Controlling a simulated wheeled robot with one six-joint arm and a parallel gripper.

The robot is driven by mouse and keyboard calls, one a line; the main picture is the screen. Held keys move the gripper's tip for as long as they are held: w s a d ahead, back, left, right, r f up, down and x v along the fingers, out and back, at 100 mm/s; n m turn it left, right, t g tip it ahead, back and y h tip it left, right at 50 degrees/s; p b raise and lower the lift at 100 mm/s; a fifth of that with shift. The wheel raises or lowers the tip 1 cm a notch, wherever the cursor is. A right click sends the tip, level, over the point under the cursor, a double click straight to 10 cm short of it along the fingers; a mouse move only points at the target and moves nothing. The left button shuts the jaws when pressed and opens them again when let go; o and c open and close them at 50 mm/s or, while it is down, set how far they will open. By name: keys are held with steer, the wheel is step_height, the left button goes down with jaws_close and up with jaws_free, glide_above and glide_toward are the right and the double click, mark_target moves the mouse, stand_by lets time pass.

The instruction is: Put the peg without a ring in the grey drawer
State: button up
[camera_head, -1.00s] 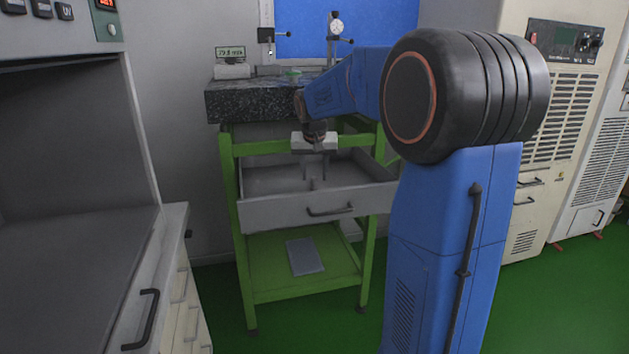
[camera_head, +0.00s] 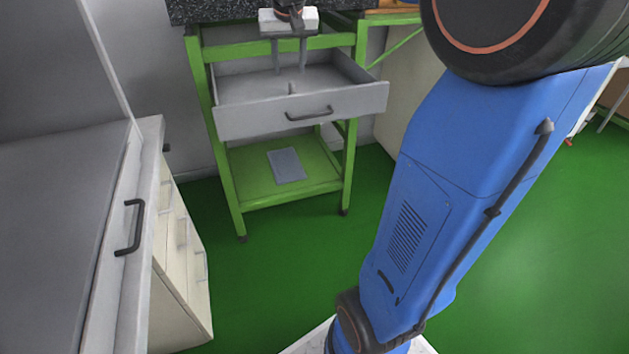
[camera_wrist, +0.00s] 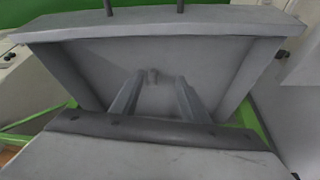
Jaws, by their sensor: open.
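The grey drawer (camera_head: 245,121) is pulled out of a green-framed stand. A small grey peg (camera_head: 292,87) is inside it, near the front wall, and no ring shows on it. The peg also shows in the wrist view (camera_wrist: 152,76), beyond and between the fingertips. Whether it stands free or leans cannot be told. My gripper (camera_head: 289,71) hangs over the drawer, fingers pointing down. In the wrist view my gripper (camera_wrist: 154,88) has its two fingers apart, with nothing held between them. The peg appears clear of both fingers.
A dark stone slab (camera_head: 215,10) tops the stand above the drawer. A lower green shelf (camera_head: 245,170) holds a flat grey plate (camera_head: 286,165). A grey bench with drawers (camera_head: 140,215) stands at left. Green floor (camera_head: 270,265) is free in front of the stand.

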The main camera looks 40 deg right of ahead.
steer(key=s+a+f+n, duration=0.1)
steer(key=s+a+f, duration=0.3)
steer(key=s, duration=0.6)
steer(key=s+a+f+n+y, duration=0.1)
steer(key=s+a+f, duration=0.3)
steer(key=s, duration=0.6)
steer(key=s+a+f+n+y, duration=0.1)
steer(key=s+a+f+n, duration=0.2)
steer(key=s, duration=0.8)
step_height(320, 180, down, 4)
steer(key=shift+a+f+t, duration=0.25)
steer(key=shift+a+t, duration=0.15)
steer(key=shift+a, duration=0.6)
